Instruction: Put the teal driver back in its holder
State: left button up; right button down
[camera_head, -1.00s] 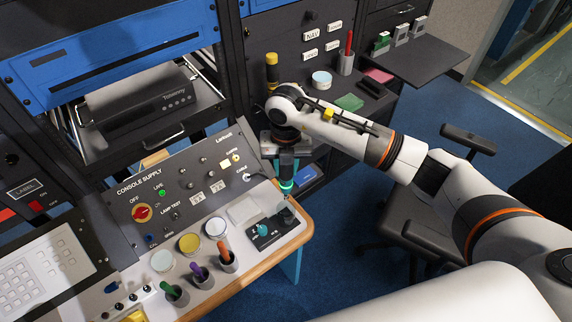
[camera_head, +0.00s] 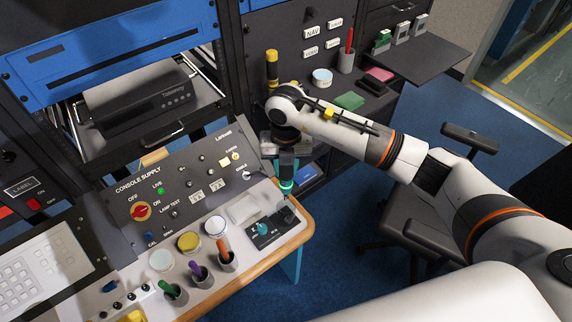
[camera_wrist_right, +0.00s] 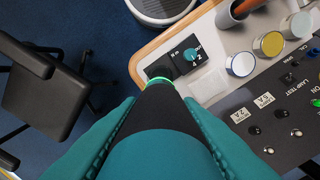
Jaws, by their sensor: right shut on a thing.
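My right gripper (camera_head: 287,168) points down over the right end of the console desk. It is shut on the teal driver, whose dark lower body (camera_wrist_right: 168,108) and glowing green ring (camera_wrist_right: 158,80) show between the teal fingers in the right wrist view. In the head view the green ring (camera_head: 287,185) sits just above a dark round cup (camera_head: 287,215), which looks like the holder, at the right of a black plate (camera_head: 270,236). The cup also shows just beyond the ring in the right wrist view (camera_wrist_right: 160,68). I cannot tell whether the tip is inside the cup. My left gripper is out of view.
A teal knob (camera_head: 262,229) stands on the black plate close left of the cup. Cups with an orange (camera_head: 223,250), a purple (camera_head: 197,272) and a green handle (camera_head: 170,290) line the desk's front. The sloped console panel (camera_head: 185,190) rises behind. A chair (camera_head: 430,235) stands right.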

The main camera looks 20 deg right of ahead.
aim_at(286, 186)
jog(key=shift+f+b, duration=0.9)
jog(key=shift+f, duration=0.3)
jog(key=shift+f, duration=0.15)
jog(key=shift+f+b, duration=1.35)
jog(key=shift+b, duration=0.05)
jog(key=shift+f, duration=0.15)
jog(key=shift+f+b, duration=0.45)
jog(key=shift+b, duration=0.2)
jog(key=shift+f+b, duration=0.75)
jog(key=shift+f, duration=0.15)
